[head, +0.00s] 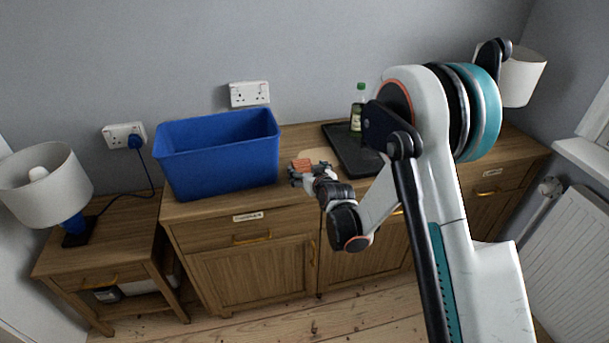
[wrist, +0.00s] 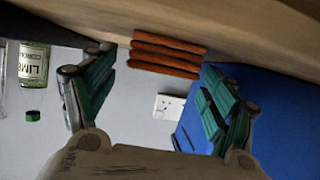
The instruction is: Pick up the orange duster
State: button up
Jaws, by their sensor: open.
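The orange duster (head: 301,165) is on the wooden sideboard top, just right of the blue bin. In the wrist view the orange duster (wrist: 167,53) shows as several orange ridged bars, near the top centre. My gripper (head: 306,174) is at the duster, partly covering it in the head view. In the wrist view my gripper (wrist: 158,66) is open, with one finger on each side of the duster and visible space between. I cannot tell whether either finger touches it.
A blue bin (head: 222,160) stands close on the left. A black tray (head: 348,155) with a green-labelled bottle (head: 357,110) lies to the right. A pale round-edged item (head: 320,155) is behind the duster. A lamp (head: 45,185) stands on the lower left cabinet.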

aim_at(303, 165)
jog(key=shift+x, duration=1.1)
jog(key=c, duration=1.1)
